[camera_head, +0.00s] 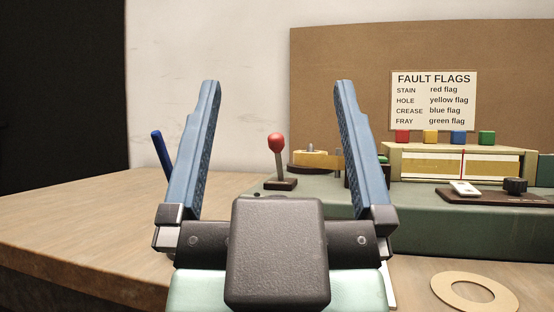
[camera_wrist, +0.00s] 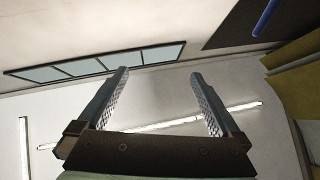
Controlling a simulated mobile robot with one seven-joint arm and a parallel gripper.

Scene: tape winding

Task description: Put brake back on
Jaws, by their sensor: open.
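A lever with a red knob (camera_head: 276,143) stands upright on a small dark base on the green machine bed. A blue handle (camera_head: 160,149) leans at the left, partly hidden behind my left finger; a blue rod (camera_wrist: 265,18) also shows at the upper right of the wrist view. I cannot tell from the pictures which of these is the brake. My gripper (camera_head: 277,86) is open and empty, its blue fingers pointing up in the head view. The red-knobbed lever appears between the fingers but behind them. In the wrist view my gripper (camera_wrist: 160,73) has nothing between its fingers.
The green machine bed (camera_head: 420,226) carries a cream box (camera_head: 400,164) with coloured flag blocks, and a dark panel (camera_head: 490,199) with a black knob. A cardboard ring (camera_head: 474,292) lies at front right. The wooden table (camera_head: 80,225) is clear at left. A fault-flag sign (camera_head: 434,100) hangs behind.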

